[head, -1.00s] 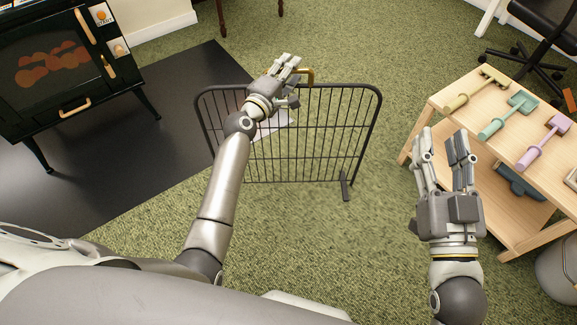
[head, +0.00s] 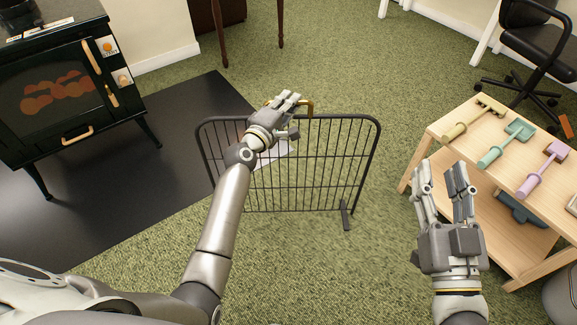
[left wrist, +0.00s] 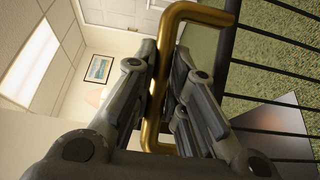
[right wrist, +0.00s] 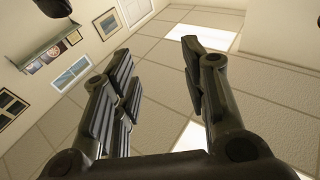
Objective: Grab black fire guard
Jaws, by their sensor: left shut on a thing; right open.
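The black fire guard (head: 330,165) is an upright barred frame with a brass handle (head: 308,104) on its top rail. It stands in front of me in the head view, with one foot visible on the carpet at its right end. My left gripper (head: 287,102) is at the top rail, shut on the brass handle. In the left wrist view the handle (left wrist: 163,75) passes between the fingers, with the black bars (left wrist: 275,90) at the right. My right gripper (head: 442,178) is open and empty in the air, left of the wooden table.
A black stove (head: 65,85) stands on a dark floor mat (head: 110,190) at the left. A wooden table (head: 440,128) with several toy tools is at the right. An office chair (head: 535,50) is at the back right. Green carpet is open behind the guard.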

